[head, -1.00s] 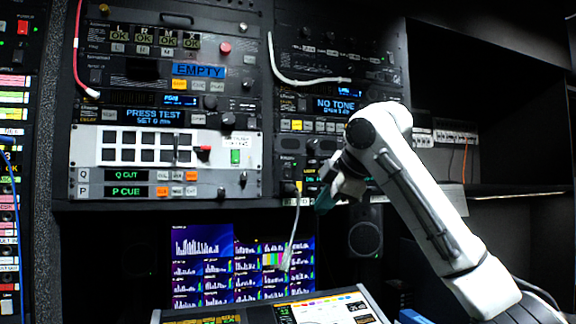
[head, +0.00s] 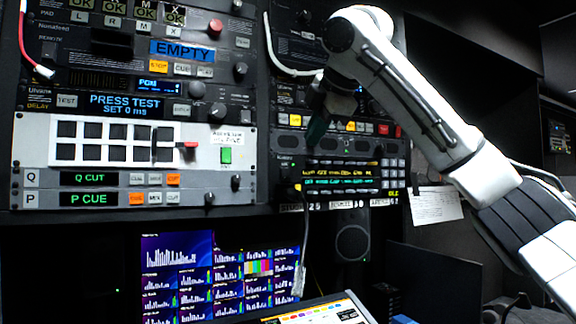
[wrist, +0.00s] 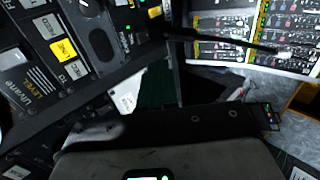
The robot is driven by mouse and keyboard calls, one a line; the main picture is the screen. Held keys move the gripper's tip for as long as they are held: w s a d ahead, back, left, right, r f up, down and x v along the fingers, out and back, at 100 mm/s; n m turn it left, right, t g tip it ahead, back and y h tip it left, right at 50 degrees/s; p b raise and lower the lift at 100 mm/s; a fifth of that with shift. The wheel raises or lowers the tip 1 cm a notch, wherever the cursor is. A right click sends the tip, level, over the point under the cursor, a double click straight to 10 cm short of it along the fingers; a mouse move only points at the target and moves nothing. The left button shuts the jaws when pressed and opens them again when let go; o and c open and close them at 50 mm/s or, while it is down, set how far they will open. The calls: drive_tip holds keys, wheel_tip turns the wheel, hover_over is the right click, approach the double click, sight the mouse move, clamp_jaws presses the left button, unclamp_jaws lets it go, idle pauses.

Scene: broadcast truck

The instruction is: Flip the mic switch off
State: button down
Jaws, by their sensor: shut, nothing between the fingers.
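My gripper (head: 317,130) is shut and empty in the head view. Whether the fingertips touch the panel cannot be told. The panel has lit yellow and green text rows, a keypad and a row of lit buttons above. I cannot make out which control is the mic switch; no mic label is readable. The wrist view shows a slanted panel with a lit yellow button (wrist: 62,49) and a dark oval part (wrist: 101,43).
A white button panel (head: 118,142) with a red lever (head: 187,144) is left of my gripper. A cable (head: 304,235) hangs from the panel's lower left. Meter screens (head: 190,270), a speaker (head: 352,243) and a console (head: 322,312) are below. A paper sheet (head: 436,205) hangs right.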

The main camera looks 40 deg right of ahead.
drive_tip(key=p, duration=0.2)
approach(285, 176)
wheel_tip(285, 176, down, 4)
drive_tip(key=shift+w+d+f, duration=0.1)
drive_tip(key=shift+w+d+r+p, duration=0.15)
drive_tip(key=shift+w+p, duration=0.35)
drive_tip(key=shift+w, duration=0.1)
drive_tip(key=shift+w+d+r+p, duration=0.15)
drive_tip(key=shift+w+p, duration=0.3)
drive_tip(key=shift+w, duration=0.15)
drive_tip(key=shift+w+d+f, duration=0.1)
drive_tip(key=shift+w+d, duration=0.15)
drive_tip(key=shift+w, duration=0.45)
